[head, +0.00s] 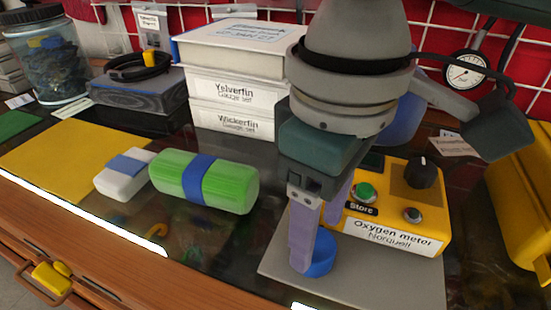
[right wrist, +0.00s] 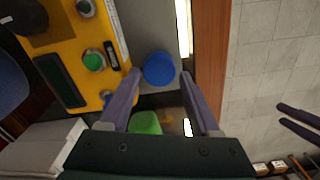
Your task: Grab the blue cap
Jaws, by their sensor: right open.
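The blue cap (head: 322,257) is a small round piece on the grey mat (head: 385,283), in front of the yellow oxygen meter (head: 425,215). In the head view one finger of my right gripper partly hides it. My right gripper (head: 321,247) points down with its purple fingers apart, one on each side of the cap. In the right wrist view the cap (right wrist: 159,69) shows as a blue disc between the fingertips, with small gaps beside it. Two purple fingers, apparently my left gripper (right wrist: 299,121), show at the right edge of the right wrist view.
A green cylinder with a blue band (head: 205,181) and a white block with a blue band (head: 124,173) lie to the left. White gauge set boxes (head: 233,90) stand behind. The bench's wooden front edge (head: 120,255) is close. A yellow mat (head: 65,158) is at far left.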

